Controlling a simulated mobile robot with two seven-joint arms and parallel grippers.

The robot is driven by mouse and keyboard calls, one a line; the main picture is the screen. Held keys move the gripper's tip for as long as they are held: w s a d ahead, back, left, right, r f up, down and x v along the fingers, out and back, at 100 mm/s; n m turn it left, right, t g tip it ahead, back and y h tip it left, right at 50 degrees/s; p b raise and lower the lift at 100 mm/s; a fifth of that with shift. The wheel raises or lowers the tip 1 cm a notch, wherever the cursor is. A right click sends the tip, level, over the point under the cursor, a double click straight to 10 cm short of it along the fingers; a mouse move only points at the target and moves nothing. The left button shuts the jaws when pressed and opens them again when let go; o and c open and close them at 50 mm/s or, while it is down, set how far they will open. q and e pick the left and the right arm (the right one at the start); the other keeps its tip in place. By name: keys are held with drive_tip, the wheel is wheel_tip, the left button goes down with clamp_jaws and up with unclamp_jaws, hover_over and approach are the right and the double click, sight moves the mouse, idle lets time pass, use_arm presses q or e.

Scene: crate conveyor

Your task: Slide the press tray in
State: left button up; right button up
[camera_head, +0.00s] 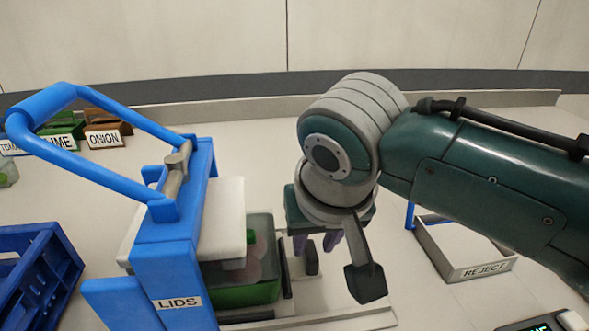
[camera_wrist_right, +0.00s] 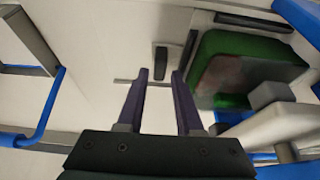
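The blue press (camera_head: 165,260) with a raised lever handle (camera_head: 95,125) and a LIDS label stands left of centre in the head view. Its pale press tray (camera_head: 350,319) sticks out to the right at the base. A green container (camera_head: 240,294) with see-through upper walls sits partly under the white press block (camera_head: 228,215). A dark upright handle (camera_head: 313,262) stands beside the container; it also shows in the right wrist view (camera_wrist_right: 161,64). My right gripper (camera_head: 333,243) points down near this handle, its dark fingers apart and empty in the wrist view (camera_wrist_right: 160,75). My left gripper is out of view.
A blue crate (camera_head: 40,275) stands at the left. LIME and ONION bins (camera_head: 105,137) are at the back left. A dark device (camera_head: 545,322) shows at the bottom right.

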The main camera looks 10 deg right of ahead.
drive_tip(key=p+v, duration=0.1)
drive_tip(key=v, duration=0.4)
drive_tip(key=shift+s+r, duration=0.15)
drive_tip(key=shift+r, duration=0.2)
